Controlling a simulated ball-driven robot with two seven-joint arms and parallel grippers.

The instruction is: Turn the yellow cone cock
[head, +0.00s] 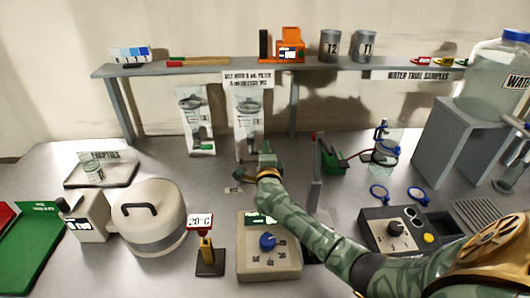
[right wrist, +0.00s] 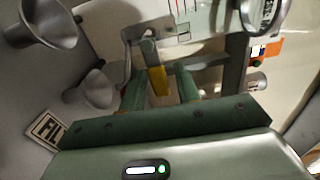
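In the right wrist view, a yellow piece (right wrist: 157,80), which looks like the yellow cone cock's handle, hangs below a grey metal part. My right gripper (right wrist: 160,86) has its two green fingers apart, one on each side of the yellow piece, with a gap visible to the right finger. I cannot tell whether the left finger touches it. In the head view, my right gripper (head: 262,162) is over the middle of the bench, in front of the printed sheets, and I cannot make out the cock there. My left gripper is not in view.
A white round vessel (head: 152,222) is to the left. A grey upright post (head: 316,172) stands close right of my gripper. A shelf (head: 220,68) runs behind.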

